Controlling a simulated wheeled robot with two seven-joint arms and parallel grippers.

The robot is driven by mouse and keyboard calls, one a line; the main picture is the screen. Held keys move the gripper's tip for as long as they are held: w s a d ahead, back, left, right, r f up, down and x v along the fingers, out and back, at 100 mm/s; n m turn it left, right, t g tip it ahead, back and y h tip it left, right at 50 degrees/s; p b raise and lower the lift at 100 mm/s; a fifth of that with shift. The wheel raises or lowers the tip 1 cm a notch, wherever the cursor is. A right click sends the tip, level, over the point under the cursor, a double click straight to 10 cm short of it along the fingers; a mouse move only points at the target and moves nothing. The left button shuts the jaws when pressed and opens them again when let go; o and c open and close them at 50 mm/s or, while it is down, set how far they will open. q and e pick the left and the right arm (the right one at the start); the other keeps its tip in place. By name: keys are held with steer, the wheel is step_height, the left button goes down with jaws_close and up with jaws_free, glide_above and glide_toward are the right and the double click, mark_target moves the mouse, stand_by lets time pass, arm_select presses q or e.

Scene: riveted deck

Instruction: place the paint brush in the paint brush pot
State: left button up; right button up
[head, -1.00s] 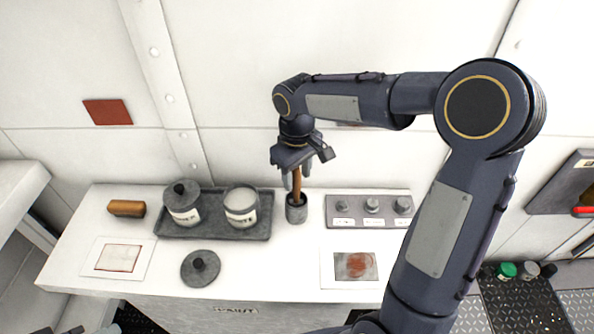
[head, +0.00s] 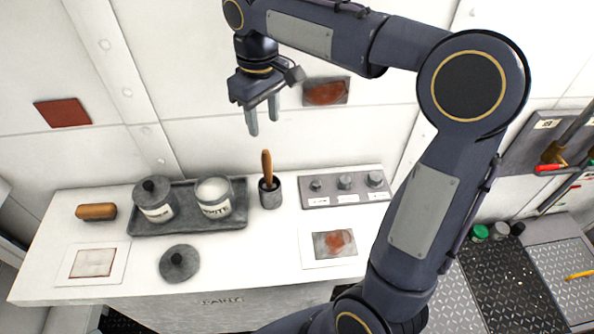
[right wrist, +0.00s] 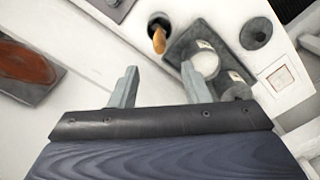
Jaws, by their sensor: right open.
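The paint brush (head: 267,165) stands in the dark grey paint brush pot (head: 270,195), its orange-brown wooden handle pointing up and its lower end hidden inside the pot. My right gripper (head: 264,126) is open and empty, above the pot and apart from the brush. In the right wrist view the two fingers (right wrist: 160,86) are spread, with the brush handle (right wrist: 159,41) and the pot (right wrist: 158,20) beyond them. My left gripper does not show.
Left of the pot, a dark tray (head: 190,229) holds an open white paint jar (head: 214,197) and a lidded jar (head: 156,200). A loose round lid (head: 179,263) lies in front. A knob panel (head: 346,188) is to the right. A brown block (head: 96,211) lies far left.

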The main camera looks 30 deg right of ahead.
steer(key=s+f+m+t+y, duration=0.2)
steer(key=s+f, duration=0.2)
steer(key=s, duration=0.6)
steer(key=s+a+f+m+t+y, duration=0.1)
steer(key=s+f+m+t, duration=0.2)
steer(key=s, duration=0.8)
steer(key=shift+a+f+m+t+y, duration=0.15)
steer(key=shift+f+m+t+y, duration=0.2)
steer(key=shift+f, duration=0.45)
steer(key=shift+s, duration=0.1)
